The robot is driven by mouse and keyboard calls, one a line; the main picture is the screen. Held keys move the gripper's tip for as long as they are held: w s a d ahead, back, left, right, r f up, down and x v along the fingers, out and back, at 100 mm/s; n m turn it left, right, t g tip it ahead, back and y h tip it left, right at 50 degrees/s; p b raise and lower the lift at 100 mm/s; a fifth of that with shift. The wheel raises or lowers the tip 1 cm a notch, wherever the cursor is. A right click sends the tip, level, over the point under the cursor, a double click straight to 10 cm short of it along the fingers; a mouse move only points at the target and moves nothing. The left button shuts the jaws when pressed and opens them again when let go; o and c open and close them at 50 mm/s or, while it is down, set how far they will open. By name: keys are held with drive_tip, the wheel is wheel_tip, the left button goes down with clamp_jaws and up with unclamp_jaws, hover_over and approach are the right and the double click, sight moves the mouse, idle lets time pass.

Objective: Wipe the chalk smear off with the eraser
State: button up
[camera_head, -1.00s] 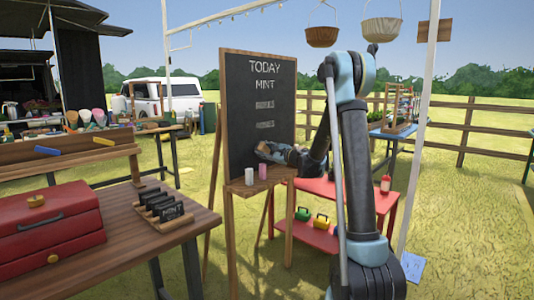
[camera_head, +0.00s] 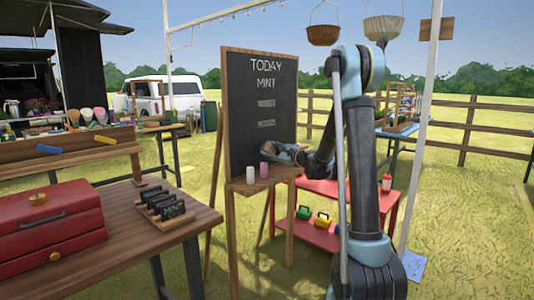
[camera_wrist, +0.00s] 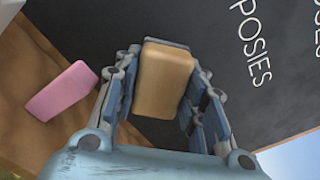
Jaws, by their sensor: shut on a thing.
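The chalkboard (camera_head: 245,100) stands on a wooden easel, with "TODAY" and "MINT" in white at its top. In the wrist view the dark board (camera_wrist: 215,40) carries "POSIES" and part of another word. My gripper (camera_head: 275,150) is in front of the lower board, above the ledge. In the wrist view my gripper (camera_wrist: 165,85) is shut on a tan block, the eraser (camera_wrist: 165,78). I cannot tell whether the eraser touches the board.
A red shelf (camera_head: 320,190) stands to the right. A wooden table (camera_head: 120,205) with a red toolbox (camera_head: 45,225) is at left.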

drive_tip(key=shift+v, duration=1.05)
drive_tip(key=shift+d, duration=0.1)
drive_tip(key=shift+v, duration=1.45)
